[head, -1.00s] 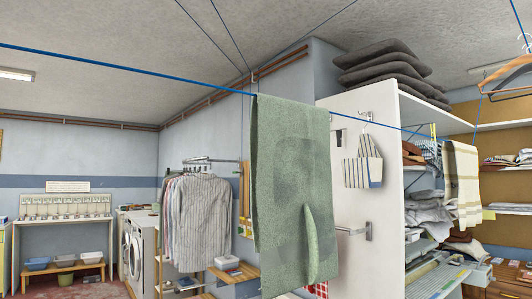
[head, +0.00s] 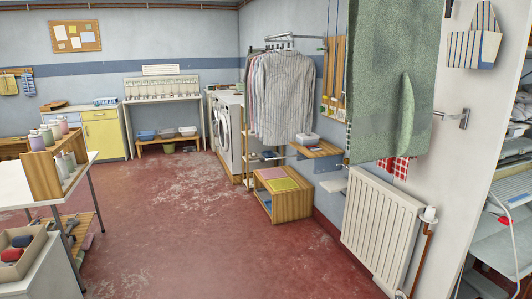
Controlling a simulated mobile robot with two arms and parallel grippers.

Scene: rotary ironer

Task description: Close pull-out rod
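A short metal rod (head: 448,116) with a bracket (head: 464,118) sticks out from the white cabinet side panel on the right of the head view. Its left part is hidden behind a hanging green towel (head: 385,80). Another metal rail (head: 290,38) on the far wall carries a row of striped shirts (head: 285,95). I cannot tell for sure which of these is the pull-out rod, or how far out either is. Neither of my grippers is in view.
A white radiator (head: 380,225) stands below the towel. A white table (head: 78,180) with bottles is on the left. The red floor (head: 190,235) in the middle is open.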

